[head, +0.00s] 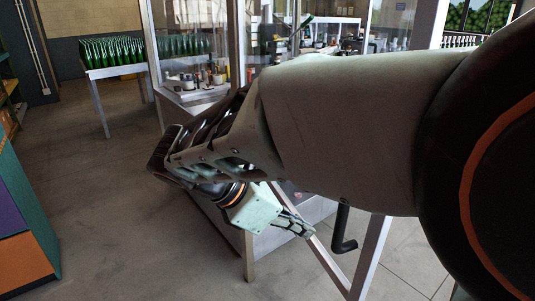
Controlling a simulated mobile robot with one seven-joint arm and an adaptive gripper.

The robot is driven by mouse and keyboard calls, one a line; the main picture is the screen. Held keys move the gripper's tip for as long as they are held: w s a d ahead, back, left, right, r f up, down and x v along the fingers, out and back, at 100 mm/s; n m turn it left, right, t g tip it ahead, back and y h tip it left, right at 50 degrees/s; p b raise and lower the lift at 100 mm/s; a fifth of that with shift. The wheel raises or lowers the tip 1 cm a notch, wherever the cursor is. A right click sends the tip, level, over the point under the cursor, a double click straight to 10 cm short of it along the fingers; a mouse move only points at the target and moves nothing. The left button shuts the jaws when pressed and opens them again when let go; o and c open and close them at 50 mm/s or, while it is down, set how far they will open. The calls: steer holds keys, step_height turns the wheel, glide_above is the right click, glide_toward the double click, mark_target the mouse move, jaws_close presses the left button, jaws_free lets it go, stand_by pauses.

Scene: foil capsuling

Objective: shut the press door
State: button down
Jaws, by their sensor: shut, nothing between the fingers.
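The press is a glass-walled cabinet with a pale metal frame (245,40). Its door (372,262) is a framed clear panel that appears to stand open, swung out toward me at the right. A black bent handle (344,232) hangs on the door's lower part. My arm crosses the picture and hides the door's middle and part of the cabinet. My gripper (307,233) is shut and empty, pointing down and right, a little left of the handle in the picture. I cannot tell whether it touches the door panel.
Bottles and small items (205,77) stand inside the cabinet. A table (98,73) of green bottles stands at the back left. A coloured cabinet (22,235) is at the left edge. The floor between them is clear.

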mark_target(331, 228)
steer(key=shift+w+d, duration=0.25)
steer(key=shift+d, duration=0.35)
steer(key=shift+w+d, duration=0.2)
steer(key=shift+d, duration=0.45)
steer(key=shift+w+d, duration=0.25)
steer(key=shift+d, duration=0.35)
